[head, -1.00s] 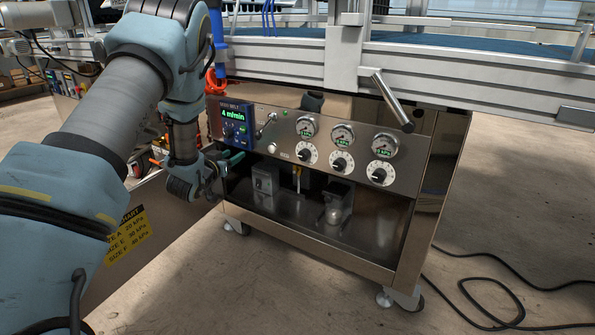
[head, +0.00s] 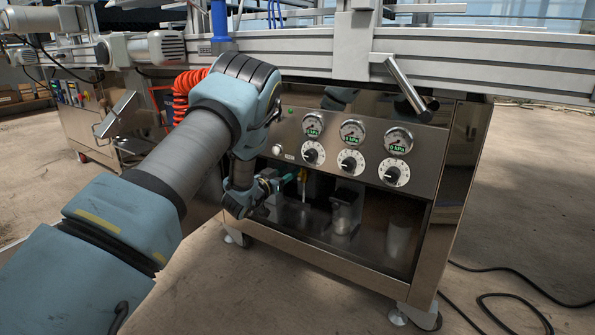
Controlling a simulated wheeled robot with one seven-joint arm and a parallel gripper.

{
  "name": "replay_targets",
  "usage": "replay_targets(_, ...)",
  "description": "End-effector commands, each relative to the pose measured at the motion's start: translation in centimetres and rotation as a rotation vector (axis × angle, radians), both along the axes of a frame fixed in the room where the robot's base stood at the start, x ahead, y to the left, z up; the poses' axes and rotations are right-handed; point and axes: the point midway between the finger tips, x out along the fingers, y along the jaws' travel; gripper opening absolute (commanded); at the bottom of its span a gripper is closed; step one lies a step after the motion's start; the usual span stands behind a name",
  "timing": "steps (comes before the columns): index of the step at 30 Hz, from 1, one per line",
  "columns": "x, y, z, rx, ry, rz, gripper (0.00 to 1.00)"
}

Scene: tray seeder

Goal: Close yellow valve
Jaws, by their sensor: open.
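The fingertips are just left of the handle. The jaws are open and hold nothing. I cannot tell whether they touch the handle, as the gap is too small to judge. My wrist hides the left part of the bay and panel.
Three gauges (head: 352,132) reading 0 kPa sit above three black knobs (head: 351,162) on the steel panel. A metal lever (head: 404,84) sticks out above. Orange coiled hose (head: 181,97) hangs behind my arm. Black cables lie on the floor at right.

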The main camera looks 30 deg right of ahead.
Motion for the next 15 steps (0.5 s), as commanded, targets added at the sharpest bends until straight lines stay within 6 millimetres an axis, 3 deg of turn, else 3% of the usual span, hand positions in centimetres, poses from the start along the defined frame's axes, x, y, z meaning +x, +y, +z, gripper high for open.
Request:
replay_targets(6,1.8,-3.2,-0.3,-0.001,-0.002,0.0,0.5)
replay_targets(15,2.7,-4.7,0.0,0.0,0.001,0.002,0.5)
